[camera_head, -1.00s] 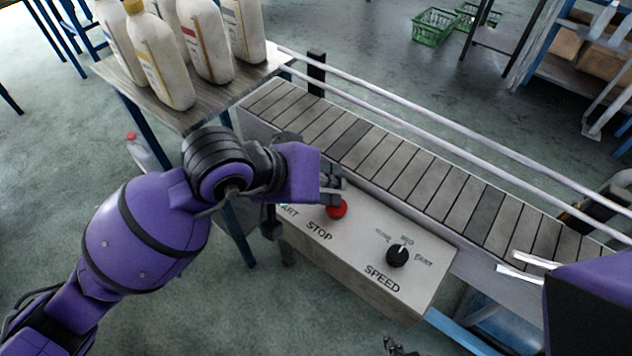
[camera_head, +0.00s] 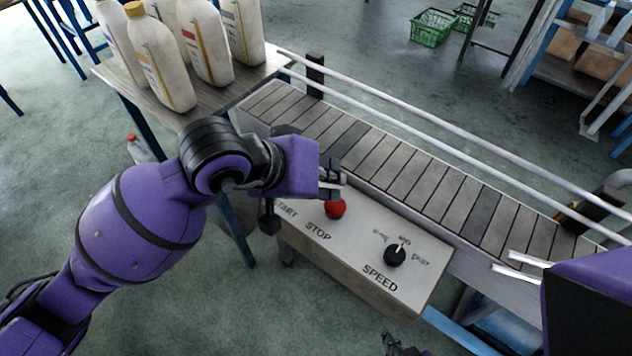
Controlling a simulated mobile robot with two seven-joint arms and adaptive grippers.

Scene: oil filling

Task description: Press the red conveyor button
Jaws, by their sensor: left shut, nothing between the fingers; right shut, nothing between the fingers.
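The red button (camera_head: 335,209) sits above the word STOP on the pale control box (camera_head: 350,250) at the conveyor's side. My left gripper (camera_head: 334,184) is shut and empty, with its fingers just behind the button in the picture. I cannot tell whether they touch it. The START label (camera_head: 287,208) is partly covered by my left gripper, and the start button is hidden. My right gripper (camera_head: 402,346) is shut at the bottom edge, only partly in view, well below the control box and away from the button.
A black speed knob (camera_head: 395,255) is on the box's right part. The slatted conveyor (camera_head: 400,170) with white rails (camera_head: 440,145) runs behind. A table (camera_head: 110,72) with several white bottles (camera_head: 160,62) stands at upper left. Green baskets (camera_head: 432,28) lie on the floor beyond.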

